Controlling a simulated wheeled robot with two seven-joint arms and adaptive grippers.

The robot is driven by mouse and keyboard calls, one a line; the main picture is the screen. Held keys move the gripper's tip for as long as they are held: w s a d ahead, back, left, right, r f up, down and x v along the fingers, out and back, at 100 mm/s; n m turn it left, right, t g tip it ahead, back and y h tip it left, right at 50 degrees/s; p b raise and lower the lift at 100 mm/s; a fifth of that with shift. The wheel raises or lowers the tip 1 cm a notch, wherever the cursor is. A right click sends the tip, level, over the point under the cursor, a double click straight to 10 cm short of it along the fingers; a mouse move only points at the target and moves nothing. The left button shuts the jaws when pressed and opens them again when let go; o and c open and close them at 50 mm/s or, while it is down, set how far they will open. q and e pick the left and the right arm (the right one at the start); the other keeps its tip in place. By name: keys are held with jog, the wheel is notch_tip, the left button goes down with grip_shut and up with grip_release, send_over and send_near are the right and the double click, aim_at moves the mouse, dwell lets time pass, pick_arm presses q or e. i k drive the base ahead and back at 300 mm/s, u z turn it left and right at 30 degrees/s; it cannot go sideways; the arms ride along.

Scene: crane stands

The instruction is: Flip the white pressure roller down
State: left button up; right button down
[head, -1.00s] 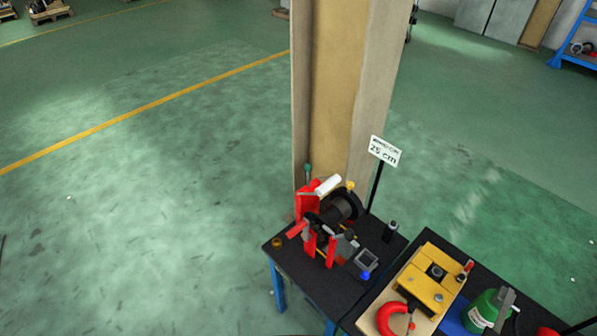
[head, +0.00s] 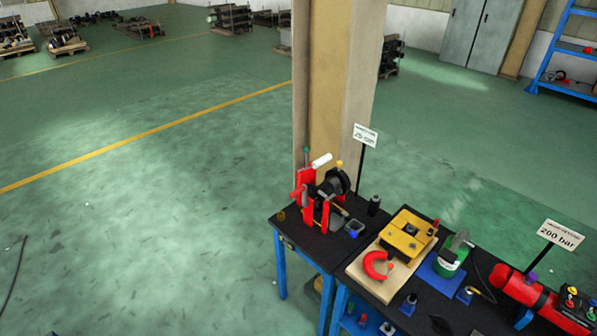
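The white pressure roller (head: 321,160) is a small white cylinder at the top of a red and black device (head: 322,198). It sticks up and to the right from the red frame, above a black drum (head: 334,182). The device stands on a dark-topped table with blue legs (head: 312,243), beside a tan pillar. Neither of my grippers is in the head view, and nothing touches the roller.
A second table (head: 428,318) to the right bears a yellow block (head: 406,233), a red ring-shaped part (head: 377,267), a green canister (head: 450,256) and a red cylinder (head: 522,288). The pillar (head: 335,85) stands behind the device. Green floor (head: 140,220) is open at left.

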aim_at(306, 156)
jog(key=u, duration=0.85)
jog(key=i, duration=1.2)
jog(key=z, duration=0.1)
